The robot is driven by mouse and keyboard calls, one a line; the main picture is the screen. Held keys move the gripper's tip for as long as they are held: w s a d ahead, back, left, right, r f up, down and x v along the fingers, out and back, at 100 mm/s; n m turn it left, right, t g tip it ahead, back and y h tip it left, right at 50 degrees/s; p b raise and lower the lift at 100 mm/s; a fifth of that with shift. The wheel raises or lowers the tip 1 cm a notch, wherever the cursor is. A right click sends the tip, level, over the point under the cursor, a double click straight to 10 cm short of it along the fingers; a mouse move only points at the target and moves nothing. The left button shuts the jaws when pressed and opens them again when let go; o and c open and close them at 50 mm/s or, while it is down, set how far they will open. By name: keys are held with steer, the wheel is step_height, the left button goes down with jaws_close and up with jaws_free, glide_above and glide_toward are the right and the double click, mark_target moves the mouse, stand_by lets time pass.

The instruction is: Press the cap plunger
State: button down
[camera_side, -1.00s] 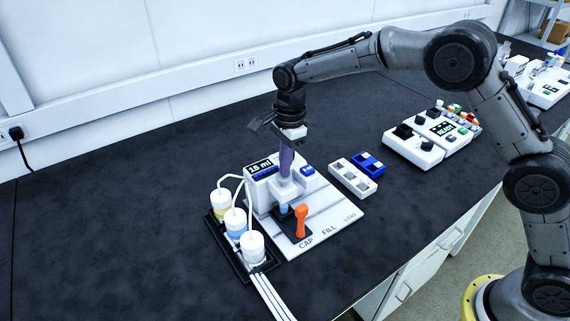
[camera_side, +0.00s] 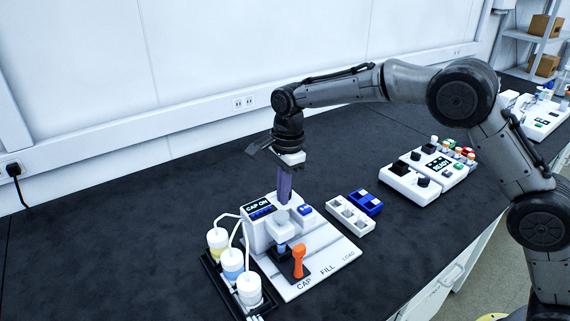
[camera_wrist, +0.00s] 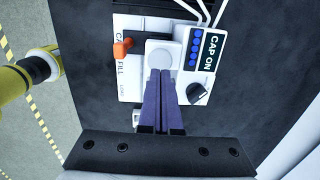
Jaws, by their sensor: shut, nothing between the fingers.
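The white filling and capping station (camera_side: 318,268) stands on the dark bench, marked CAP, FILL and LOAD. Its white plunger (camera_side: 281,229) is over the CAP end, with something blue just below it; its round top (camera_wrist: 159,52) shows in the wrist view. The station display (camera_side: 259,209) reads CAP ON. My gripper (camera_side: 284,200) points down with its purple fingers together and empty, tips at the plunger; whether they touch it I cannot tell. The fingers (camera_wrist: 164,74) also show in the wrist view. An orange lever (camera_side: 298,262) stands near the CAP label.
Several white-capped bottles with tubes (camera_side: 232,262) stand in a black rack left of the station. A white tray (camera_side: 350,214) and a blue tray (camera_side: 367,202) lie to its right. A white device with black knobs (camera_side: 412,180) is farther right. The bench at left is clear.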

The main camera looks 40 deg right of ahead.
step_height(320, 180, up, 9)
steer(key=shift+d, duration=0.25)
steer(key=shift+s, duration=0.1)
stand_by(0.4)
step_height(320, 180, up, 10)
steer(key=t, duration=0.2)
glide_above(286, 213)
steer(key=s+d, duration=0.5)
steer(key=s+d+r+n+t, duration=0.1)
steer(key=s+d+r, duration=0.15)
steer(key=s, duration=0.35)
steer(key=s+d+r+n+t, duration=0.1)
steer(key=s+d+r, duration=0.15)
steer(key=s, duration=0.35)
steer(key=s+d+f+n, duration=0.2)
steer(key=s+f+n, duration=0.5)
steer(key=s+n, duration=0.1)
steer(key=s+d+f+n+t, duration=0.1)
steer(key=s+d+f+n, duration=0.1)
steer(key=s+f+n, duration=0.5)
steer(key=shift+s+d+n+h, duration=0.4)
steer(key=shift+s+n, duration=0.1)
steer(key=shift+s, duration=0.65)
